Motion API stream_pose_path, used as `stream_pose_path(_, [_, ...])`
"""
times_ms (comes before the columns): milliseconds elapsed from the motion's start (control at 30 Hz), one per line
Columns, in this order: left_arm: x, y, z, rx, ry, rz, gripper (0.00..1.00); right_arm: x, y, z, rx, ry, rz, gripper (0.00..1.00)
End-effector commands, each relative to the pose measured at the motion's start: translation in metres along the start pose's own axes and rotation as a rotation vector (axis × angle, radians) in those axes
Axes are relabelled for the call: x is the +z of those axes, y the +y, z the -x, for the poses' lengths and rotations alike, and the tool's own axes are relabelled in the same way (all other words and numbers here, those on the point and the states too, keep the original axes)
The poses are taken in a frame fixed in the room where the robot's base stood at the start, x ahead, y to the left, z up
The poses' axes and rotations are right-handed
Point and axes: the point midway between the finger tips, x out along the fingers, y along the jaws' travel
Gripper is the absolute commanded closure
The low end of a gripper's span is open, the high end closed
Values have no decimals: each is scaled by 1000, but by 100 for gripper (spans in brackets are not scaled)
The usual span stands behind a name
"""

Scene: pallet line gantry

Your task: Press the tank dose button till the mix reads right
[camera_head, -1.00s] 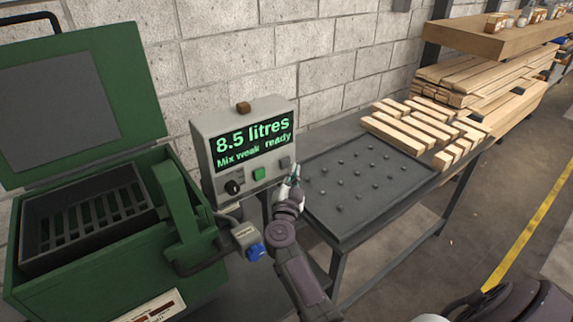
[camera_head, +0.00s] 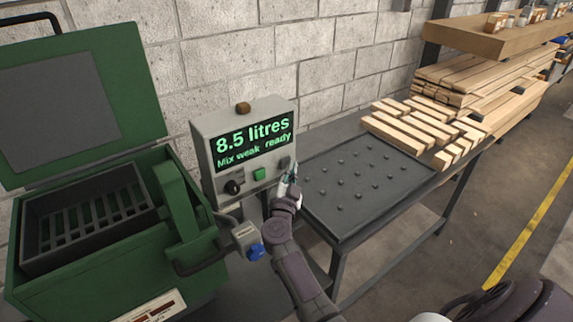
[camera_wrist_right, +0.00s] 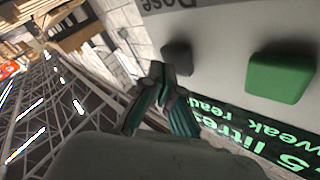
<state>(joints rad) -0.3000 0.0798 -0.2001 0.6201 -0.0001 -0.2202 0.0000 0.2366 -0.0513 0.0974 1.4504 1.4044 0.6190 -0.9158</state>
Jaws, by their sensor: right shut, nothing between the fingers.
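A grey control box (camera_head: 206,140) has a lit display (camera_head: 252,141) reading "8.5 litres" and "Mix weak ready". Below it sit a black knob (camera_head: 233,187), a green button (camera_head: 259,174) and a grey button (camera_head: 284,163). In the right wrist view the grey button (camera_wrist_right: 178,57) is beside a "Dose" label (camera_wrist_right: 180,5); the green button (camera_wrist_right: 280,78) is further right. My right gripper (camera_head: 292,170) is shut and empty, its fingertips (camera_wrist_right: 163,78) right by the grey button. I cannot tell whether they touch it. My left gripper is out of view.
A green tank (camera_head: 112,283) with an open lid and slatted basket stands at left. A blue-knobbed valve (camera_head: 255,252) sits below the box. A dark studded table (camera_head: 335,225) lies to the right, with timber strips (camera_head: 408,125) at its far end. A block wall is behind.

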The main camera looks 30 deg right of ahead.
Motion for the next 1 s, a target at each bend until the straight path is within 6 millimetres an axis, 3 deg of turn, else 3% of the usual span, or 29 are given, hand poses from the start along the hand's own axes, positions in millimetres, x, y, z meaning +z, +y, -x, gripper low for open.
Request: stream_pose_path(1000, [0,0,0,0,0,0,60,4,-5,-6,-1,0,0,100])
